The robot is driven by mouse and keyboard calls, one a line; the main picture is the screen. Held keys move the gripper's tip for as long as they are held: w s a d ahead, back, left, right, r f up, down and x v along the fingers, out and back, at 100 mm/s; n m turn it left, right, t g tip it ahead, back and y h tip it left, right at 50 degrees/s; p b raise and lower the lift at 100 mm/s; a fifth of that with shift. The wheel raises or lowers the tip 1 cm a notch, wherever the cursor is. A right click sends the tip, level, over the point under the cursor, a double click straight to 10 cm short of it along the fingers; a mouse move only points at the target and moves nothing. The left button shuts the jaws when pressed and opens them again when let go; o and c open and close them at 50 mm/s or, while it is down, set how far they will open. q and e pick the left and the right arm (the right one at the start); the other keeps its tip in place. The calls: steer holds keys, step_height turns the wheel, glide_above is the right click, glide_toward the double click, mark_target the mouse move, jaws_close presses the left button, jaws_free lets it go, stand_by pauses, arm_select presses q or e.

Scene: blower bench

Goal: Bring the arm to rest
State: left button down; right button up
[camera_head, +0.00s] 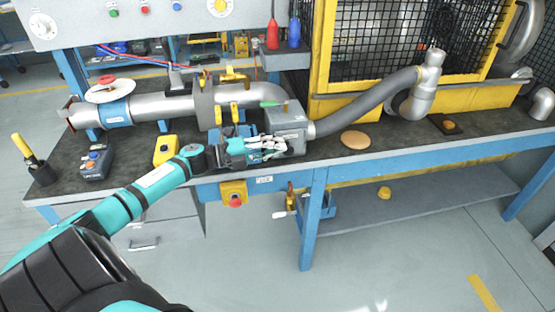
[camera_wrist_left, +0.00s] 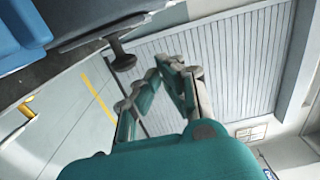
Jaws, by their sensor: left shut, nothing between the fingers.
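My left arm (camera_head: 150,185) reaches in from the lower left over the front of the bench. My left gripper (camera_head: 284,146) is in front of the grey box of the blower (camera_head: 287,122), near the bench's front edge; whether it touches the box cannot be told. In the left wrist view the gripper (camera_wrist_left: 170,66) has its fingers together with nothing between them. My right gripper is in neither view.
The bench (camera_head: 400,145) carries a steel pipe (camera_head: 160,105), a grey hose (camera_head: 365,103), a yellow button box (camera_head: 166,150) and a copper disc (camera_head: 355,139). A yellow mesh cage (camera_head: 405,45) stands behind. An emergency stop (camera_head: 234,194) is on the front edge. Floor in front is clear.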

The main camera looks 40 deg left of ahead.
arm_select(q)
step_height(320, 180, up, 6)
steer(key=s+d+f+n+y, duration=0.4)
steer(key=f+n+y, duration=0.2)
steer(key=f+n, duration=0.25)
steer(key=s+d+f+n+y, duration=0.35)
steer(key=f+n+y, duration=0.25)
steer(key=f+n, duration=0.3)
steer(key=s+d+f+n+g, duration=0.3)
steer(key=s+d+g, duration=0.25)
steer(key=s, duration=0.55)
steer(key=s+d+f+n+g, duration=0.35)
steer(key=s+d+g, duration=0.2)
steer(key=s, duration=0.55)
step_height(320, 180, down, 23)
steer(key=s+p, duration=0.2)
steer(key=p, duration=0.1)
steer(key=s+a+f+g+p, duration=0.1)
steer(key=s+a+f+p, duration=0.1)
steer(key=s+f, duration=1)
steer(key=s, duration=0.3)
steer(key=shift+s+a+f+m+g, duration=0.3)
steer(key=shift+s+a+f+g, duration=0.1)
